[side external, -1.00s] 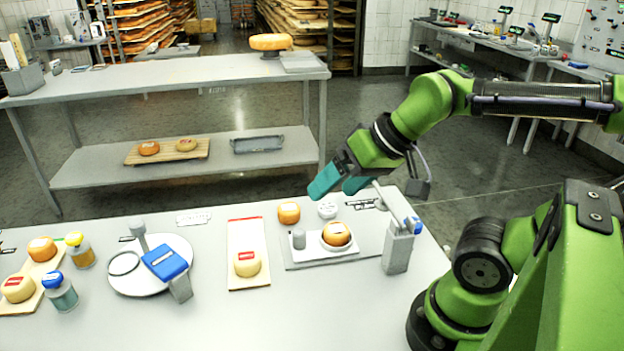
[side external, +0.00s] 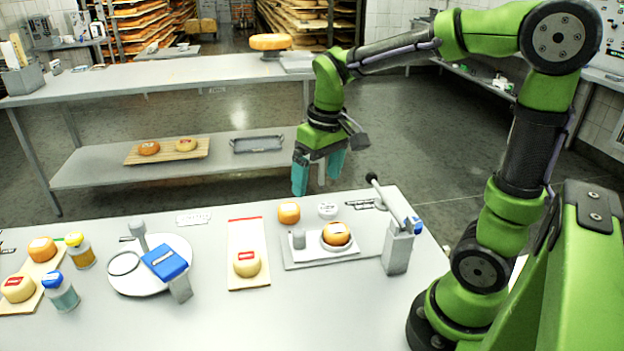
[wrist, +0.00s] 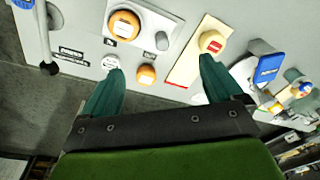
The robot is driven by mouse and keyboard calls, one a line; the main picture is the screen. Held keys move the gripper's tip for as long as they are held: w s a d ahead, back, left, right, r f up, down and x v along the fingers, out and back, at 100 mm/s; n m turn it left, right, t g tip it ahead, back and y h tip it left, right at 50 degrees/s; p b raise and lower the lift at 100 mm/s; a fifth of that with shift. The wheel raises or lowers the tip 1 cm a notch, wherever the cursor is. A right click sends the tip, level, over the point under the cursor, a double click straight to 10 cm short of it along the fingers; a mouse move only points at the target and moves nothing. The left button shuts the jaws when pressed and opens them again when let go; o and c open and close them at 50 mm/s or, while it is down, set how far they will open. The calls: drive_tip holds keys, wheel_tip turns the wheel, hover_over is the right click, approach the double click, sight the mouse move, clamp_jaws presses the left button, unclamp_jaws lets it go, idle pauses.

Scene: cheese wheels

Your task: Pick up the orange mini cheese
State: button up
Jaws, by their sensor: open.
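A small orange cheese (side external: 289,212) stands on the worktable, behind the tray; in the wrist view this cheese (wrist: 146,74) lies between my fingers, closer to the left one. A second orange cheese (side external: 337,233) with a label sits on a white dish on the tray, and shows farther up in the wrist view (wrist: 124,25). A third orange cheese (side external: 42,249) is on a board at the far left. My gripper (side external: 317,181) is open and empty, pointing down above the table's back edge, apart from the cheeses.
A white round item (side external: 327,210) stands right beside the nearest orange cheese. A grey post with a lever (side external: 397,250) is to the right. A board (side external: 247,281) with a pale yellow cheese (side external: 247,263) lies to the left. The front of the table is clear.

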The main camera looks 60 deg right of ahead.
sight(336, 228)
drive_tip(key=w+d+n+g+h, duration=0.1)
drive_tip(key=w+d+n+g, duration=0.2)
drive_tip(key=d+n+g, duration=0.15)
drive_tip(key=x, duration=1.7)
drive_tip(key=shift+w+d+f, duration=0.1)
drive_tip(key=shift+w+d, duration=0.15)
drive_tip(key=shift+d, duration=0.05)
drive_tip(key=shift+c, duration=0.3)
